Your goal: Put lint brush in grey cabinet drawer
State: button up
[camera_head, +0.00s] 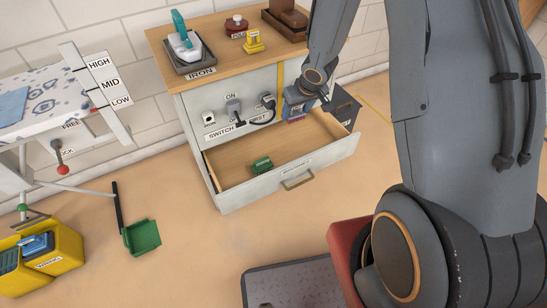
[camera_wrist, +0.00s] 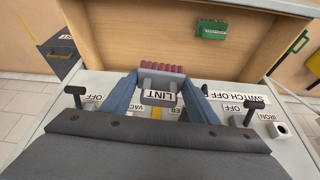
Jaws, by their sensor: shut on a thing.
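The lint brush (camera_wrist: 160,92) has a grey body labelled LINT and a dark red, ribbed head. My gripper (camera_wrist: 158,98) is shut on it, one blue-grey finger on each side. In the head view my gripper (camera_head: 297,108) hangs over the back part of the open drawer, with a bit of the brush (camera_head: 296,119) showing below it. The drawer (camera_head: 235,200) of the grey cabinet (camera_head: 246,88) is pulled out, with a wooden interior. A small green item (camera_head: 262,165) lies inside it, also seen in the wrist view (camera_wrist: 211,29).
Switches and plugs (camera_head: 233,108) line the cabinet front behind my gripper. An iron (camera_head: 185,42) and other items stand on the cabinet top. A dark box (camera_head: 345,107) stands right of the drawer. Most of the drawer floor is bare.

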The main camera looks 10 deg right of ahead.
jog(key=b, duration=0.5)
send_near(279, 146)
jog(key=shift+n, duration=0.4)
jog(key=f+b, duration=0.1)
jog(key=b, duration=0.1)
jog(key=s+f+b, duration=0.1)
jog(key=b, duration=0.1)
jog(key=f+b, duration=0.2)
jog(key=shift+s+d, duration=0.3)
jog(key=shift+d, duration=0.05)
jog(key=w, duration=0.2)
jog(key=w+a+f, duration=0.1)
jog(key=shift+w+a, duration=0.15)
jog(key=shift+w, duration=0.25)
jog(key=shift+f, duration=0.1)
jog(key=shift+f+b, duration=0.15)
jog(key=shift+b, duration=0.2)
jog(key=o, duration=1)
